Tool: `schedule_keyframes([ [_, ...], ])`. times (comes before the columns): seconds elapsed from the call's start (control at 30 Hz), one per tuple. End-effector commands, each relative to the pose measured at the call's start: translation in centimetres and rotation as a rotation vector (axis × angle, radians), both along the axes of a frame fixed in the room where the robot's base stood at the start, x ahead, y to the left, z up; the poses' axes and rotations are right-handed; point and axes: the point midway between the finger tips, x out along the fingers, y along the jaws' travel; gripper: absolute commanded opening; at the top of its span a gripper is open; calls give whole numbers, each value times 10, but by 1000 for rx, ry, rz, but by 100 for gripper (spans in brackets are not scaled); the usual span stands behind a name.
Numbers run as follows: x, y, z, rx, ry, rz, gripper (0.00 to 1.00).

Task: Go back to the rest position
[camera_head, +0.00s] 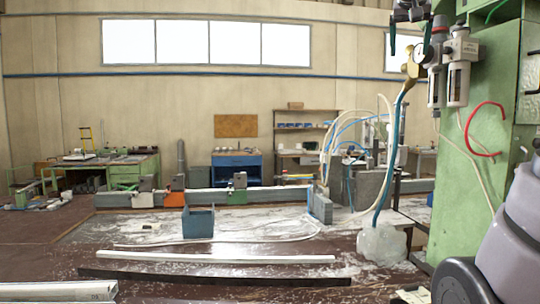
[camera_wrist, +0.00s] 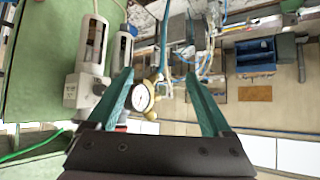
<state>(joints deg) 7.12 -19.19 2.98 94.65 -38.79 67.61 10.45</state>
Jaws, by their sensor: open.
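My gripper (camera_head: 410,38) shows at the top right of the head view, its two teal fingers pointing down, beside the green machine column (camera_head: 471,150). In the wrist view my gripper (camera_wrist: 158,74) is open, with its fingers wide apart and nothing held between them. A round pressure gauge (camera_wrist: 142,97) on a brass fitting shows in the gap between the fingers. I cannot tell how far beyond the fingertips it is. The gauge also shows in the head view (camera_head: 420,53), just below my gripper.
Clear-bowled air filter units (camera_head: 458,83) hang on the column, close right of my gripper. A blue hose (camera_head: 391,150) runs down from the gauge to a plastic-wrapped bundle (camera_head: 381,243). A red hose (camera_head: 470,134) loops off the column. A blue bin (camera_head: 198,222) and long profiles (camera_head: 215,257) lie lower left.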

Motion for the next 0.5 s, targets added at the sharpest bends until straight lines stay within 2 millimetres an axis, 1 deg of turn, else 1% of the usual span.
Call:
schedule_keyframes([
  [0.03, -19, 17, -33, 43, 33, 51, 84],
  [0.07, -28, 27, -52, 71, 50, 78, 84],
  [0.1, -41, 39, -77, 108, 72, 113, 84],
  [0.17, -62, 58, -114, 164, 101, 162, 84],
  [0.2, -76, 69, -139, 201, 119, 189, 84],
  [0.27, -97, 84, -172, 256, 141, 226, 84],
  [0.3, -110, 93, -193, 291, 155, 244, 84],
  [0.4, -137, 110, -236, 362, 179, 279, 84],
  [0.5, -155, 121, -264, 411, 194, 298, 84],
])
